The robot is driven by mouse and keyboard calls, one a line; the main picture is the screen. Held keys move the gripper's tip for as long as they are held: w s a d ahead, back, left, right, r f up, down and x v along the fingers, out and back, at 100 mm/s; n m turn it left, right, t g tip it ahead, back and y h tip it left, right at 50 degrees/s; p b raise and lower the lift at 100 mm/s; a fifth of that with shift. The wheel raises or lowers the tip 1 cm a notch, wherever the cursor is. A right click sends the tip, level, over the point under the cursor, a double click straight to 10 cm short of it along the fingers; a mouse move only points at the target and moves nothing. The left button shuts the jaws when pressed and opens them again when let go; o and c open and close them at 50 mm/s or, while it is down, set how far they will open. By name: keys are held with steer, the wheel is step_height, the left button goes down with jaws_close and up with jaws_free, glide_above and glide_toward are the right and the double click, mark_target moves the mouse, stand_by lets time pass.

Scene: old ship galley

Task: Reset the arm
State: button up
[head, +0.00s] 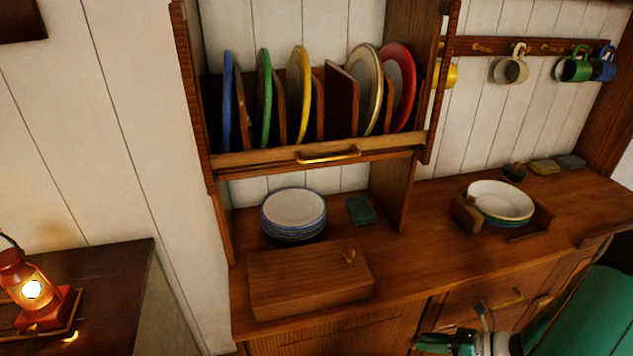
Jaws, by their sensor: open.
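My gripper (450,336) is at the bottom edge of the head view, right of centre, and partly cut off by the frame. It is open, and I see nothing held in it. It is in front of the drawers of the wooden counter (400,275), low and apart from the dishes. My green arm (590,310) fills the bottom right corner.
A plate rack (320,150) holds several coloured plates upright. Below are stacked plates (294,210) and a wooden box (310,280). Bowls (500,202) sit in a holder at right. Mugs (511,68) hang from hooks. A lit lantern (30,290) stands at left.

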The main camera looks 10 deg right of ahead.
steer(key=s+a+r+n+h, duration=0.1)
steer(key=a+r+n+h, duration=0.2)
steer(key=a+r+n, duration=0.4)
steer(key=s+a+r+n+g+h, duration=0.1)
steer(key=a+r+n+h, duration=0.3)
steer(key=r+n, duration=0.9)
steer(key=s+a+r+n+g+h, duration=0.1)
steer(key=s+a+r+n+h, duration=0.1)
steer(key=a+r+n, duration=0.8)
steer(key=n+h, duration=0.1)
steer(key=n, duration=0.1)
steer(key=shift+s+a+r+n+h, duration=0.25)
steer(key=shift+s+r+n+h, duration=0.05)
steer(key=shift+s+r+h, duration=0.1)
